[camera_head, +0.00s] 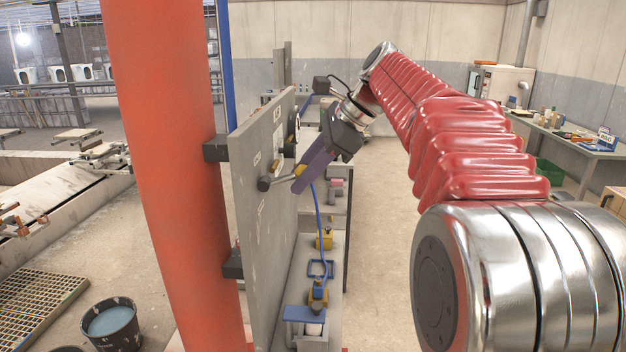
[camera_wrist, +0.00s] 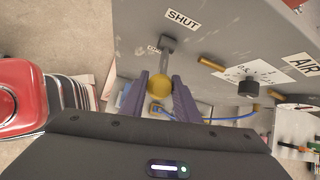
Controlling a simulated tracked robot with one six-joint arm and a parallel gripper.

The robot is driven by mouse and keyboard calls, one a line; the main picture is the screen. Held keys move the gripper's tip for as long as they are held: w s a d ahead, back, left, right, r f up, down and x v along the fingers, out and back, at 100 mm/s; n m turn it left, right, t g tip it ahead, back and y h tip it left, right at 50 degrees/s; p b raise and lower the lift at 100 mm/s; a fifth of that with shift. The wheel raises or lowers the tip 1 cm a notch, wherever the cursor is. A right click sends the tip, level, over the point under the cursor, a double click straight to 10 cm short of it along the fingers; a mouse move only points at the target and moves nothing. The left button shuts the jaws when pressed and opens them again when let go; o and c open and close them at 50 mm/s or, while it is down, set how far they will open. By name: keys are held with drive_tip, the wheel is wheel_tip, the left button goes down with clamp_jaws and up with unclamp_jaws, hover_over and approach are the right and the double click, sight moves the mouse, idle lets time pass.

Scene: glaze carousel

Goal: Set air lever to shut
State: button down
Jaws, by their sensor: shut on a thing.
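The grey panel (camera_head: 262,215) stands on edge beside the orange post and carries the air lever. In the wrist view the lever's grey stem (camera_wrist: 167,55) comes from the panel and ends in a round yellow knob (camera_wrist: 160,88). My gripper (camera_wrist: 160,92) has its two purple fingers on either side of this knob, shut on it. The SHUT label (camera_wrist: 183,19) is on the panel above the stem. The AIR label (camera_wrist: 303,65) is at the right. In the head view my gripper (camera_head: 308,172) is at the panel's face, with yellow showing at the fingers.
A dial with a black knob (camera_wrist: 249,88) is on the panel near the AIR label, and a brass-coloured fitting (camera_wrist: 211,63) juts out nearby. A blue hose (camera_head: 319,225) hangs beside the panel. The floor right of the bench is clear. A bucket (camera_head: 110,324) stands at the lower left.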

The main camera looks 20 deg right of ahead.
drive_tip(key=shift+w+a+r+g+h, duration=0.25)
drive_tip(key=shift+a+r+g+h, duration=0.1)
drive_tip(key=shift+r+h, duration=0.35)
drive_tip(key=shift+w+a+r+g+h, duration=0.2)
drive_tip(key=shift+a+r+g+h, duration=0.2)
drive_tip(key=shift+h, duration=0.5)
drive_tip(key=shift+d+r, duration=0.1)
drive_tip(key=c, duration=1.4)
unclamp_jaws()
drive_tip(key=shift+o, duration=0.2)
drive_tip(key=shift+d, duration=0.1)
drive_tip(key=shift+r, duration=0.15)
drive_tip(key=shift+v, duration=3.5)
drive_tip(key=shift+s, duration=0.2)
